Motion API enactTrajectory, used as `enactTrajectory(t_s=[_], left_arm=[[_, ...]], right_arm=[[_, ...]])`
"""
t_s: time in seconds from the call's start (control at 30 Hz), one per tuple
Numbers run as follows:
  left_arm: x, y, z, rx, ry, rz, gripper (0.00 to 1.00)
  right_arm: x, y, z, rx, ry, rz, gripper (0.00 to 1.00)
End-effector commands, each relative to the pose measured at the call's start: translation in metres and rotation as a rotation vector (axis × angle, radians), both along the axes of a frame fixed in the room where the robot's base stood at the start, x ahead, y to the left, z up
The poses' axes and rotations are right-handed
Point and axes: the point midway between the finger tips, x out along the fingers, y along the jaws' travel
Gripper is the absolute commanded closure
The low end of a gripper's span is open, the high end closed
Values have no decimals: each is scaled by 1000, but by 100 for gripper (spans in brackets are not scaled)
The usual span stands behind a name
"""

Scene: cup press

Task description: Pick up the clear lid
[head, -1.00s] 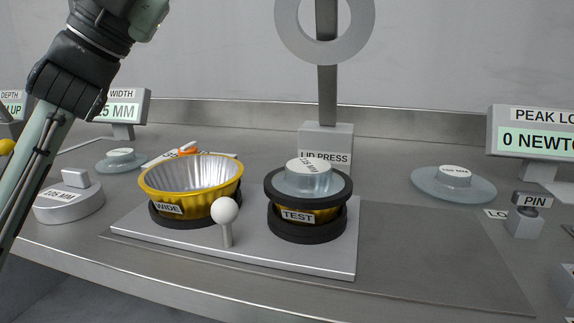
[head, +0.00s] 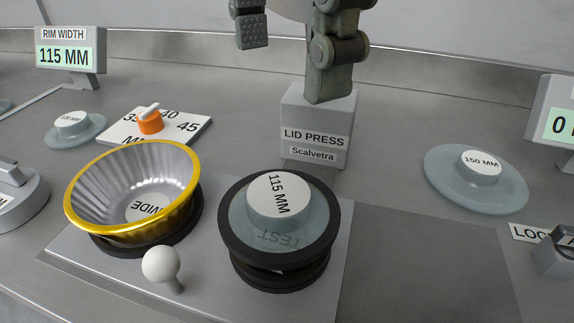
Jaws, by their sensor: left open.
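Several clear, bluish lids with round knobs are in the head view. The 115 MM lid (head: 278,197) sits on the TEST cup inside a black ring (head: 233,247), at the centre front. The 150 MM lid (head: 474,178) lies flat on the counter at the right. A smaller lid (head: 73,127) lies at the left, its label too small to read. My left gripper (head: 290,58) is open and empty at the top centre, above and beyond the TEST cup, its fingers apart and touching no lid. My right gripper is not in view.
The lid press base (head: 315,128) stands behind the TEST cup, its column partly hidden by my gripper. A gold WIDE cup (head: 135,186) and a white knob lever (head: 161,266) stand left. An orange dial (head: 150,122) is behind. The dark mat (head: 430,255) at right is bare.

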Motion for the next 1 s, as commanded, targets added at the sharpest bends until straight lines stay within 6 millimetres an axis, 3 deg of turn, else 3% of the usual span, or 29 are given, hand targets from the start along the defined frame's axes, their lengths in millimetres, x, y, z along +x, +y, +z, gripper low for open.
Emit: enactTrajectory(t_s=[0.03, 0.2, 0.53, 0.8, 1.0], left_arm=[[0, 0, -16, 1, 5, -5, 26], [0, 0, -47, -1, 5, -4, 26], [-1, 0, -75, -3, 5, -3, 26], [-1, 0, -117, -3, 4, -3, 26], [-1, -1, -127, -4, 4, -3, 26]], right_arm=[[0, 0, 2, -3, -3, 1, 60], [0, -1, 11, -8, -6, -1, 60], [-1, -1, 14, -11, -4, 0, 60], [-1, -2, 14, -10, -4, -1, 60], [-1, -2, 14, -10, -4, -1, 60]])
